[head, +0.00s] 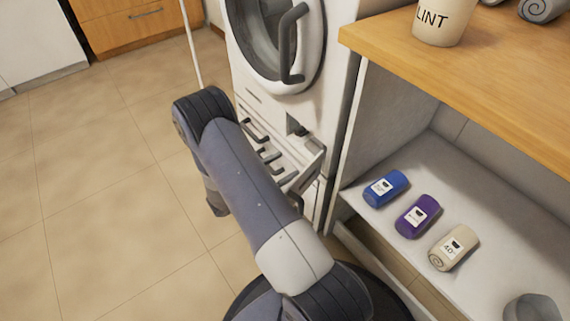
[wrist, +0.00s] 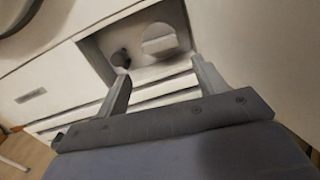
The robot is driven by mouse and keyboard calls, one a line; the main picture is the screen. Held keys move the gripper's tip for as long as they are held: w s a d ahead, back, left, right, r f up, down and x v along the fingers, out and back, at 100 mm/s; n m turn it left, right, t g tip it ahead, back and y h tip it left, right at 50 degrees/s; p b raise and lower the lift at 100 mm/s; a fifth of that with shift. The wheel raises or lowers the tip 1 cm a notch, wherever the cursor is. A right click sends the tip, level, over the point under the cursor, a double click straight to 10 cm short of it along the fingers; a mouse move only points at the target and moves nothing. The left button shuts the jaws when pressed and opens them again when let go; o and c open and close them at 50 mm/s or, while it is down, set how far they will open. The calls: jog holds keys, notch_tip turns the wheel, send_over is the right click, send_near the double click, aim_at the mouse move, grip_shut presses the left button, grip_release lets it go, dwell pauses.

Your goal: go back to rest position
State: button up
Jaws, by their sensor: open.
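My arm (head: 245,185) reaches up and left from the bottom of the head view, bent at its elbow, in front of the white washer. My gripper is hidden behind the arm in the head view. In the wrist view my gripper (wrist: 164,84) is open, with its two fingers apart and nothing between them. It faces the washer front, near a recessed panel (wrist: 92,44) with a pale knob (wrist: 160,42) and a small dark knob (wrist: 121,58). I cannot tell whether the fingers touch anything.
The washer (head: 248,70) has a round door with a dark handle (head: 293,45). Right of it stands a shelf unit with a wooden top (head: 400,55), a LINT bin (head: 443,20) and blue (head: 386,188), purple (head: 418,215) and beige (head: 453,247) rolls. Open tiled floor (head: 110,190) lies left.

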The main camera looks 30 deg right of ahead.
aim_at(310, 150)
jog(key=d+b, duration=0.1)
jog(key=d, duration=0.2)
jog(key=d+b, duration=0.1)
jog(key=d, duration=0.3)
jog(key=d+b, duration=0.1)
jog(key=d, duration=0.2)
jog(key=shift+w+d+f, duration=0.15)
jog(key=shift+w+d, duration=0.05)
jog(key=shift+w, duration=0.2)
jog(key=shift+d, duration=0.3)
jog(key=shift+a+m+b, duration=0.1)
jog(key=shift+m+b, duration=0.6)
jog(key=shift+m, duration=0.4)
jog(key=shift+r, duration=0.2)
